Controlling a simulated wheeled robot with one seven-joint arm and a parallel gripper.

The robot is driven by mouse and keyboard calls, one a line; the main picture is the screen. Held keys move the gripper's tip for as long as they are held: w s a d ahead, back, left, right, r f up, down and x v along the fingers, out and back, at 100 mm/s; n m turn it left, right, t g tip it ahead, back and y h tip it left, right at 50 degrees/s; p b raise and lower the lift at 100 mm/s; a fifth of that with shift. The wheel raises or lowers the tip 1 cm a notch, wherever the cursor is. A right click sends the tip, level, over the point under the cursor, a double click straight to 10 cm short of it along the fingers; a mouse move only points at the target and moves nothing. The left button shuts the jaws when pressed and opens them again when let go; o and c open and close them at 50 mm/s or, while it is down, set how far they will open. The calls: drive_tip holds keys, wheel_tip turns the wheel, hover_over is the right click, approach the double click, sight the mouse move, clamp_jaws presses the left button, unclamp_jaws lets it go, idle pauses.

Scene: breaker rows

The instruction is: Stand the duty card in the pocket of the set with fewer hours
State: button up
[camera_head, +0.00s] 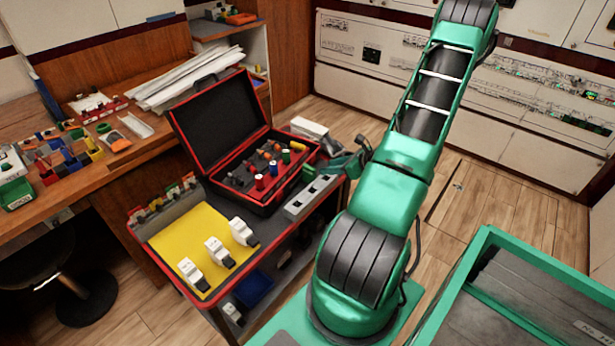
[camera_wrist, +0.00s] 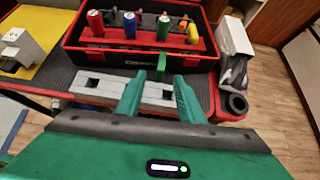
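My gripper (camera_wrist: 160,77) is open in the wrist view, its two green fingers apart over the trolley's near edge. In the head view my gripper (camera_head: 346,165) is beside the right end of the trolley. A grey block with square openings (camera_wrist: 112,88) lies below and left of the fingers; it also shows in the head view (camera_head: 310,198). A small green piece (camera_wrist: 161,66) stands behind the block, in line with the gap between the fingers; I cannot tell whether it is touched. I cannot make out a duty card, its pocket or any hours.
An open black and red case (camera_head: 225,176) holds several coloured pieces. Several white breakers (camera_head: 216,251) lie on a yellow mat (camera_head: 180,235). A white box (camera_wrist: 234,38) stands right of the case. A cluttered wooden bench (camera_head: 110,165) is at left. Floor (camera_head: 500,220) shows at right.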

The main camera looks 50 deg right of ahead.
sight(315, 170)
drive_tip(key=x, duration=0.5)
drive_tip(key=shift+w+d+f, duration=0.1)
drive_tip(key=shift+d+f, duration=0.1)
drive_tip(key=shift+f+x, duration=0.2)
drive_tip(key=shift+x, duration=2.55)
clamp_jaws()
